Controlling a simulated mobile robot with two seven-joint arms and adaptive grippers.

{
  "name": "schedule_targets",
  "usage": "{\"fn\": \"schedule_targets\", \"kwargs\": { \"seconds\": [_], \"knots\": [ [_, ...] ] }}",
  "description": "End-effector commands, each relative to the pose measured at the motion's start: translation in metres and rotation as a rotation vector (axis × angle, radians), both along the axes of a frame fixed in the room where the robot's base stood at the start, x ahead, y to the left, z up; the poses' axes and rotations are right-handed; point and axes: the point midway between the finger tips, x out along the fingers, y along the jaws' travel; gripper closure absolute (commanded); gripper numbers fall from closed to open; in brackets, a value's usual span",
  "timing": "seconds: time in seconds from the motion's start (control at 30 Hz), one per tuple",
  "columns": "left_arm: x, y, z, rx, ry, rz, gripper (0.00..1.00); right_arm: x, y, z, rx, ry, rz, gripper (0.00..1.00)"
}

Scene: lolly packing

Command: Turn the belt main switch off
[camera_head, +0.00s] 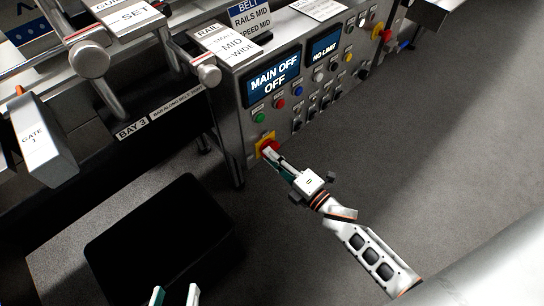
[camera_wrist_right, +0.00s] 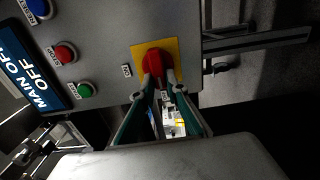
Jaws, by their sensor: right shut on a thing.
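The belt main switch is a red rotary knob (camera_head: 267,146) on a yellow plate (camera_head: 262,141), low on the grey control panel's left side. In the right wrist view the red knob (camera_wrist_right: 157,62) and yellow plate (camera_wrist_right: 173,50) show above my fingers. My right gripper (camera_head: 272,153) is shut on the red knob, its fingers partly hiding it. The panel's screen (camera_head: 273,79) reads "MAIN OFF" and "OFF"; part of it also shows in the right wrist view (camera_wrist_right: 30,72). My left gripper (camera_head: 175,297) is at the bottom edge, its fingertips apart and nothing seen between them.
Green (camera_head: 260,117) and red (camera_head: 281,104) buttons sit just above the switch, with several more controls to the right. A second screen (camera_head: 324,48) reads "NO LIMIT". A black box-like shape (camera_head: 160,240) lies at lower left. The floor (camera_head: 440,150) right of the panel is clear.

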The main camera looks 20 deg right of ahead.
Motion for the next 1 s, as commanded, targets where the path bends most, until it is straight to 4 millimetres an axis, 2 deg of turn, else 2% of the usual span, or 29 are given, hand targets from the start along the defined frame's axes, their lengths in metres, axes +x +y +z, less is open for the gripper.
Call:
{"fn": "schedule_targets", "kwargs": {
  "seconds": [0.03,0.1,0.4,0.53,0.67,1.0],
  "knots": [
    [-0.001,0.0,-0.001,0.002,0.001,-0.001,0.6,-0.001,-0.001,-0.001,-0.002,0.002,-0.001,0.84],
    [-0.001,0.001,-0.001,0.005,0.002,-0.004,0.6,-0.001,-0.001,-0.001,-0.001,0.002,-0.001,0.69],
    [-0.003,0.002,-0.004,0.015,0.006,-0.012,0.6,0.0,0.0,0.0,0.001,0.001,0.0,0.69],
    [-0.003,0.002,-0.004,0.013,0.006,-0.009,0.6,-0.006,-0.002,-0.001,0.0,0.002,-0.001,0.69],
    [-0.002,0.001,-0.003,0.012,0.004,-0.008,0.6,-0.023,-0.008,-0.002,0.0,0.004,-0.001,0.69],
    [-0.001,0.001,-0.002,0.009,0.001,-0.007,0.6,-0.087,-0.032,-0.002,-0.001,0.004,-0.001,0.69]
  ]
}}
